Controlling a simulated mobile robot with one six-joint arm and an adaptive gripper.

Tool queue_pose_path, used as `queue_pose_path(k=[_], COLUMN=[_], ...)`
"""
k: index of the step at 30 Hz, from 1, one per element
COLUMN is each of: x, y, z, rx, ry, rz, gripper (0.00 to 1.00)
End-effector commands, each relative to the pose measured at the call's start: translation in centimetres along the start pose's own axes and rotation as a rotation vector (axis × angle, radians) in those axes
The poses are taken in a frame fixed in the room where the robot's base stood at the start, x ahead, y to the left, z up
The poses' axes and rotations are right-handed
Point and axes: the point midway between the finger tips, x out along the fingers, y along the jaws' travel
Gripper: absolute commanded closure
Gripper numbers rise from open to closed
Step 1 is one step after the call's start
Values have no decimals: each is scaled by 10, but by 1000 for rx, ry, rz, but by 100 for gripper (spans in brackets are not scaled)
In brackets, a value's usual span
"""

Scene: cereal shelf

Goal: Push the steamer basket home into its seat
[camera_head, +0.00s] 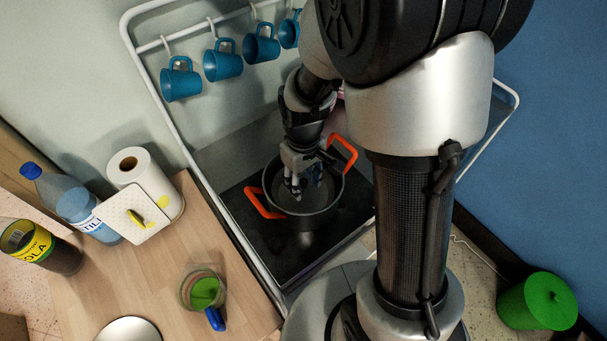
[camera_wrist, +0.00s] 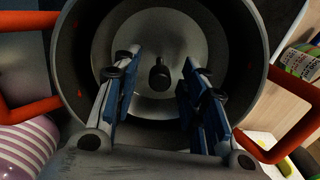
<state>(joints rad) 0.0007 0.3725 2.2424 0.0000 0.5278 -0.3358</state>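A dark pot (camera_head: 304,219) with two orange handles stands on the black stove top. In the wrist view, the pot (camera_wrist: 243,45) surrounds a grey round steamer basket (camera_wrist: 160,28) with a dark upright knob (camera_wrist: 160,75) at its middle. My gripper (camera_head: 296,190) points down into the pot and hides part of its inside. In the wrist view, my gripper (camera_wrist: 159,62) is open, its blue-padded fingers on either side of the knob with gaps showing. Whether the basket sits level or fully down cannot be told.
Several blue mugs (camera_head: 222,61) hang on the white rail behind. The wooden counter (camera_head: 120,270) at left holds a paper roll (camera_head: 132,172), bottles (camera_head: 72,201) and a glass cup (camera_head: 203,291). A green bin (camera_head: 538,302) stands on the floor at right.

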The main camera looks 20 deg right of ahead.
Motion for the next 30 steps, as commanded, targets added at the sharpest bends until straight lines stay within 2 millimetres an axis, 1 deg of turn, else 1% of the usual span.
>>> queue_pose_path(k=[2,5,12,15,18,21,24,30], x=[-6,-21,-73,-92,-106,-115,-119,-119], y=[0,1,0,0,0,0,0,0], z=[-1,-2,-1,-1,-1,-1,0,0], rx=[0,0,0,0,0,0,0,0], ry=[4,6,7,6,5,3,1,1], rz=[1,2,2,2,2,1,0,0], gripper=[61,61,61,61,61,61,61,61])
